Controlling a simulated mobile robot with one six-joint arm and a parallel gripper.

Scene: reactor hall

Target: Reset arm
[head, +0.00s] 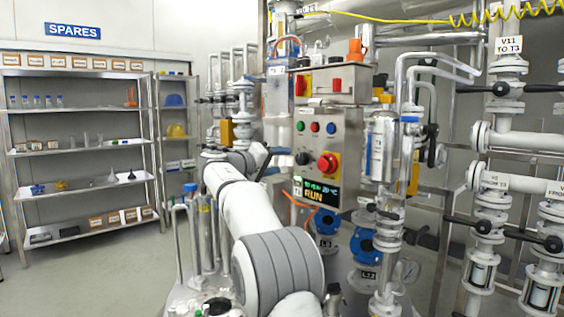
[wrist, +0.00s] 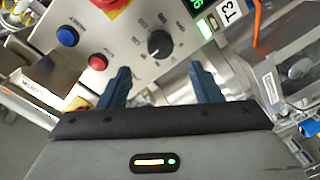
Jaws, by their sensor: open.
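My gripper (wrist: 162,88) is open and empty in the wrist view, its two dark blue fingers apart. The panel carries a black knob (wrist: 159,44), a blue button (wrist: 67,37), a red button (wrist: 98,62) and part of a red stop button on yellow (wrist: 118,5). In the head view my white arm reaches forward to the left of the panel. The panel's display (head: 318,192) reads RUN in the head view.
White pipes and valves (head: 500,135) fill the right side. Steel pipework stands close behind and left of my arm.

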